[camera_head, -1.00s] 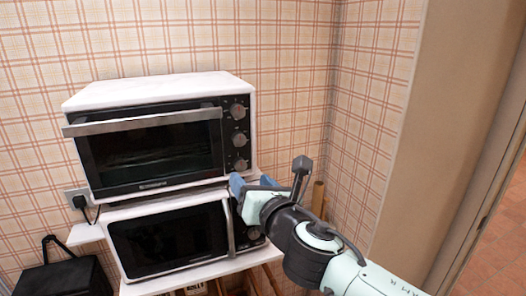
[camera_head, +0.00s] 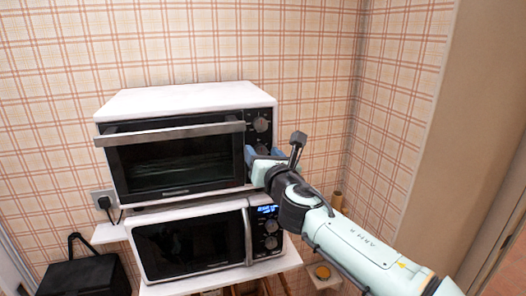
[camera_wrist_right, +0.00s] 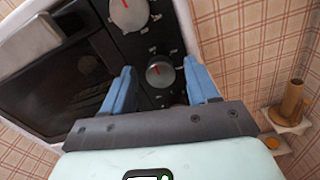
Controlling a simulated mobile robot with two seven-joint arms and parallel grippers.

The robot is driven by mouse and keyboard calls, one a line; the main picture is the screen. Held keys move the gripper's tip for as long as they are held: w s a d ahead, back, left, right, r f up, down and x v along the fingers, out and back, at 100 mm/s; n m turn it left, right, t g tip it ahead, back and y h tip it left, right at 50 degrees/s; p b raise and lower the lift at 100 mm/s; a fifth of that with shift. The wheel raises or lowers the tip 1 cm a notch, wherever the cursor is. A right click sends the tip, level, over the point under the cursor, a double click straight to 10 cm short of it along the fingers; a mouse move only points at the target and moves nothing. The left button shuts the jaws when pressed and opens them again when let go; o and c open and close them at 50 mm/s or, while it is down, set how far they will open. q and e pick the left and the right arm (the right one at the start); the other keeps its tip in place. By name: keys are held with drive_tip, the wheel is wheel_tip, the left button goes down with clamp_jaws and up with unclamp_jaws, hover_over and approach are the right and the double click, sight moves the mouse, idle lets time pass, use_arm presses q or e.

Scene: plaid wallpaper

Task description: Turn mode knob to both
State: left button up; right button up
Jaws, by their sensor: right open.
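The toaster oven (camera_head: 190,103) has a column of round knobs on its right-hand control panel. Its top knob (camera_head: 261,124) shows clear in the head view; the knobs below it are partly covered by my right gripper (camera_head: 258,154). In the right wrist view, my right gripper (camera_wrist_right: 159,76) is open, its two blue fingers pointing at the panel. One knob (camera_wrist_right: 160,73) with a red mark appears between the fingers, with no visible grip on it. Another knob (camera_wrist_right: 128,12) is above it. The labels are too small to read, so I cannot tell which is the mode knob. My left gripper is out of view.
The oven stands on a microwave (camera_head: 190,245) with a lit blue display, on a white shelf (camera_head: 215,281). A black box (camera_head: 85,275) is at lower left. A brown cylinder (camera_wrist_right: 291,98) stands right of the oven. The wall corner is to the right.

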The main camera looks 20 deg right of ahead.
drive_tip(key=shift+w, duration=0.2)
drive_tip(key=c, duration=1)
drive_tip(key=shift+c, duration=0.2)
drive_tip(key=shift+s, duration=0.1)
